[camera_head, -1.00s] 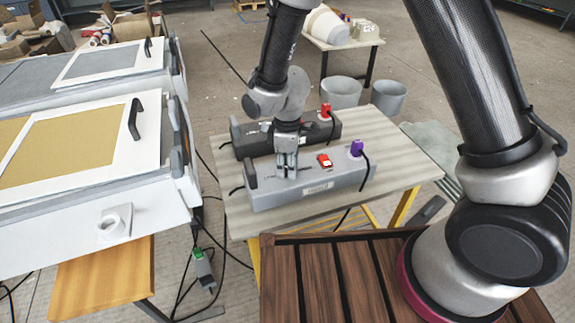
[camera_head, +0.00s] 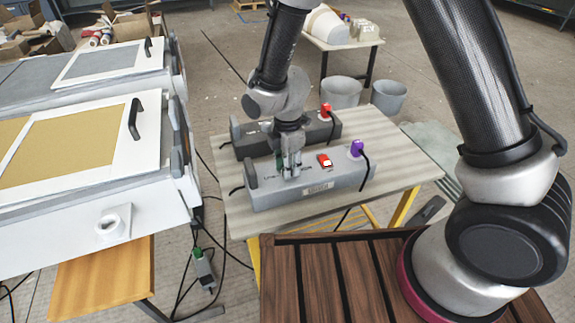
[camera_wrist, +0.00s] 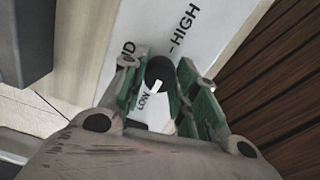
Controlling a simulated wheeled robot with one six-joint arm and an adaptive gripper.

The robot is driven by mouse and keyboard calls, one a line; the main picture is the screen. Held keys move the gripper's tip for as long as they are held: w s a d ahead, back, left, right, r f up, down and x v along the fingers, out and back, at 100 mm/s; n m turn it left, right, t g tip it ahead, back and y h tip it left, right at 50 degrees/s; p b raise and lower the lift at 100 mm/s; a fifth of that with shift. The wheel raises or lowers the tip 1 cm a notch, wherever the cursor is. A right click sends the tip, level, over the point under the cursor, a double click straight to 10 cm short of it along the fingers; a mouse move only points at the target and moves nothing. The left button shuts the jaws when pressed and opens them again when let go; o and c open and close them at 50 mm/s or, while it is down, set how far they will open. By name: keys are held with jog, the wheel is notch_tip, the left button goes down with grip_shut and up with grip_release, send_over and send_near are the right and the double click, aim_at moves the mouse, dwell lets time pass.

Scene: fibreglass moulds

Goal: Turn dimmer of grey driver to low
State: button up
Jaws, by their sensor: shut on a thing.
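The grey driver (camera_head: 345,180) is a long light-grey box on the table, with a red switch (camera_head: 324,159) and a purple plug (camera_head: 357,148) on top. My gripper (camera_head: 291,174) points down at the left part of its top face. In the wrist view, the black dimmer knob (camera_wrist: 160,70) sits between the green pads of my gripper (camera_wrist: 163,90), which is shut on it. HIGH (camera_wrist: 183,28) is printed farther up, and another word is partly hidden by a finger. The head view does not show the knob clearly.
A darker driver (camera_head: 322,132) with a red plug (camera_head: 326,109) stands close behind the grey one on the same table (camera_head: 405,165). Black cables hang from both drivers. White moulds (camera_head: 75,235) stand to the left. Two grey buckets (camera_head: 389,97) are behind the table.

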dwell(0.4)
jog(key=o, duration=1)
notch_tip(320, 180, up, 12)
